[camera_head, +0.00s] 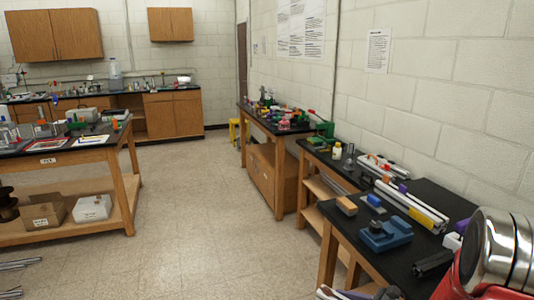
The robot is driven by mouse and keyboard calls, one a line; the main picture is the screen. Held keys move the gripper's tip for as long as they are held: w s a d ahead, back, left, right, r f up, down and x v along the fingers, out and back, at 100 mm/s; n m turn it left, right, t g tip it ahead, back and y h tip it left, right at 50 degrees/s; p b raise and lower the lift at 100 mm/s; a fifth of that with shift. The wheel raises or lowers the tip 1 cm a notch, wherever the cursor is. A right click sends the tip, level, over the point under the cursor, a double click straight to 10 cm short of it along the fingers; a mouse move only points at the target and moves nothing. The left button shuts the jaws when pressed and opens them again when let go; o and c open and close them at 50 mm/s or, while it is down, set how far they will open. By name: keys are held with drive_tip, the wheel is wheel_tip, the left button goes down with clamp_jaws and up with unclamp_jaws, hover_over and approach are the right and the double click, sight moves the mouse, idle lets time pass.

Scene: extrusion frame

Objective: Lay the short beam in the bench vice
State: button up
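A blue vice-like block (386,236) with a light-blue round part on its side sits near the front edge of the black-topped bench at the right. Silver beams (412,204) lie behind it along the wall, one with a yellow section. A short dark bar (433,263) lies to the right of the vice, partly cut off by my arm. I cannot tell which piece is the short beam. My arm's red and chrome links fill the lower right corner. My gripper is not clearly seen.
A wooden block (346,206) and a small blue item (374,200) lie on the bench left of the beams. A green vice-like tool (324,131) stands on the farther bench. Unclear metal pieces show at the bottom edge. The floor (200,215) in the middle is clear.

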drive_tip(key=a+f+n+g+y, duration=0.1)
drive_tip(key=a+f, duration=0.2)
drive_tip(key=a, duration=0.2)
drive_tip(key=shift+s+a, duration=0.35)
drive_tip(key=shift+f, duration=0.1)
drive_tip(key=m+t+h, duration=0.3)
drive_tip(key=m+h, duration=0.1)
drive_tip(key=shift+m+t, duration=0.4)
drive_tip(key=shift+h, duration=0.3)
